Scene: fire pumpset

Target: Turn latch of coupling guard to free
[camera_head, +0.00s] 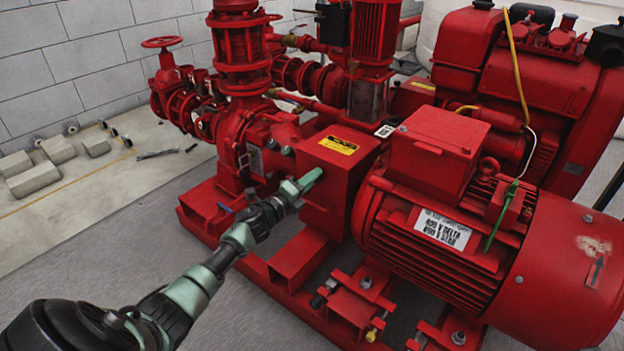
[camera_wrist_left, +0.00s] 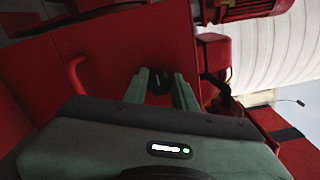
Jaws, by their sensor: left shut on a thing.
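The coupling guard (camera_head: 352,172) is a red box with a yellow label on top, between the pump and the motor. My left gripper (camera_head: 314,178) reaches in from the left, its pale green fingers at the guard's near side. In the left wrist view, my left gripper (camera_wrist_left: 160,82) has its two fingers on either side of a small dark part, which looks like the latch (camera_wrist_left: 158,84). The red guard wall (camera_wrist_left: 115,58) lies behind it. The gripper is shut on this part, and the fingers hide much of it. The latch's angle cannot be told. My right gripper is not in view.
The large red motor (camera_head: 445,245) stands right of the guard. The red pump (camera_head: 240,140) and its piping are to the left and behind. The red base frame (camera_head: 290,262) runs below. A red curved handle (camera_wrist_left: 76,74) is left of the fingers. Grey floor is clear at the front left.

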